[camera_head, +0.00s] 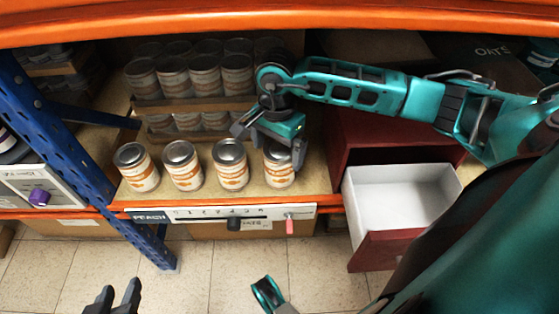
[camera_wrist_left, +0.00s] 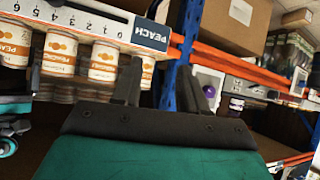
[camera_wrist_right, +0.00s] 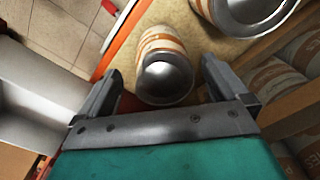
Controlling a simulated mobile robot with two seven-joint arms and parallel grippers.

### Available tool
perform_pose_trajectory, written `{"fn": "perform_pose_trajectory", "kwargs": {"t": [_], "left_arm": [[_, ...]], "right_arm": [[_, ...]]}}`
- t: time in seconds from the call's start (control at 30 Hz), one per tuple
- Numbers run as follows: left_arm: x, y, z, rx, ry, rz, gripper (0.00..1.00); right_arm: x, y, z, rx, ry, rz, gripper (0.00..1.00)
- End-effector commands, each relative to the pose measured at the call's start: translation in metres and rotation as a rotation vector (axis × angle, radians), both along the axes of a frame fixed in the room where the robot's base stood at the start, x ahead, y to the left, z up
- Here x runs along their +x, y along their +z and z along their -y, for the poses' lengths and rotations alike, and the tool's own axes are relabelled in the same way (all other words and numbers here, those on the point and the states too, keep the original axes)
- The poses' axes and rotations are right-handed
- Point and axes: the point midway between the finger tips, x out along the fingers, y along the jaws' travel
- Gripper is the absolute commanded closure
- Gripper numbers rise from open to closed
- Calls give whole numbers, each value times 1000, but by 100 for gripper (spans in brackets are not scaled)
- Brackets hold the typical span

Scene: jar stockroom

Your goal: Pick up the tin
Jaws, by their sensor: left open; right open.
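Several tins with white and orange labels stand in a front row on the shelf in the head view. The rightmost tin (camera_head: 279,172) is under my right gripper (camera_head: 270,142). In the right wrist view this tin (camera_wrist_right: 165,75) sits between the two fingers of the open right gripper (camera_wrist_right: 160,72), with gaps at both sides. Another tin (camera_head: 229,164) stands to its left. My left gripper (camera_head: 115,294) is open and empty, low in front of the shelf. In the left wrist view its fingers (camera_wrist_left: 160,72) point toward the shelf edge and the tins' labels (camera_wrist_left: 103,62).
More tins (camera_head: 205,75) stand in rows behind, on a raised step. A red cabinet has an open, empty white drawer (camera_head: 405,195) at the right. A blue post (camera_head: 60,125) stands left. A label strip (camera_head: 240,212) with sliders runs along the shelf edge.

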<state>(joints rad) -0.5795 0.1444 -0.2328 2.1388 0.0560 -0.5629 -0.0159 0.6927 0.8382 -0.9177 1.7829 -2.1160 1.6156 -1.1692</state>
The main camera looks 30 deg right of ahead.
Motion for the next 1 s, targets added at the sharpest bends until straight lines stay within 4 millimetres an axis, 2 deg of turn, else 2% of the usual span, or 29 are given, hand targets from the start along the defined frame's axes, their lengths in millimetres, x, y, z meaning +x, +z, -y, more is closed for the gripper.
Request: {"fn": "perform_pose_trajectory", "kwargs": {"t": [0.17, 0.33, 0.47, 0.7, 0.77, 1.0], "left_arm": [[0, -4, 1, -1, -3, -4, 57], [1, -13, 2, -3, -5, -6, 57], [3, -12, 4, -8, -7, -2, 57], [5, -7, 6, -11, -8, 6, 57], [5, -6, 6, -11, -8, 6, 57], [5, -7, 6, -12, -7, 5, 57]], "right_arm": [[0, -11, 1, 2, -1, -2, 0], [1, -37, 7, 1, -2, -3, 0], [2, -53, 7, 2, -2, -1, 0], [3, -55, 7, 2, -1, 0, 0], [2, -55, 7, 2, -1, 0, 4], [2, -55, 7, 1, -1, 1, 27]]}}
